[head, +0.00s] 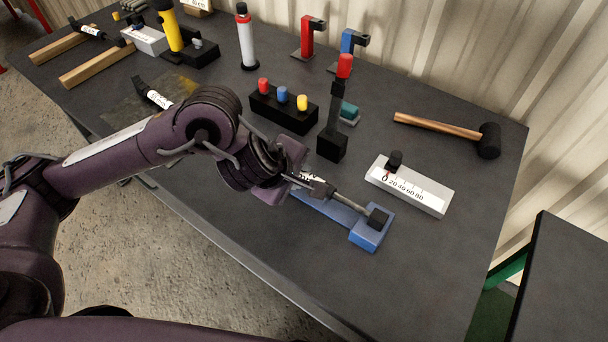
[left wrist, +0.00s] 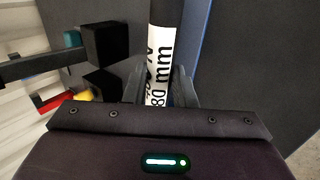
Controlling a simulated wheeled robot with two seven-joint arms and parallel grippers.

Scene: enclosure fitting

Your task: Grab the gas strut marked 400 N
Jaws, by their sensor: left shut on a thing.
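My left gripper (head: 312,184) is shut on a gas strut (head: 350,205) with a bright rod and a black end block. The strut lies along a blue holder (head: 368,238), its block at the holder's raised near end. In the left wrist view, the strut's white label (left wrist: 161,75) shows between the fingers (left wrist: 163,90) and reads "80 mm", with part of an "N" above. The force number is not readable. Another labelled black strut (head: 153,93) lies at the left of the table, and a further one (head: 92,32) lies at the far left. Their markings are too small to read.
A white scale box (head: 408,188) with a black knob sits right of the holder. A black lever with a red top (head: 338,100) and a three-button box (head: 283,108) stand behind my gripper. A mallet (head: 445,130) lies at the right. The front-right tabletop (head: 430,265) is clear.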

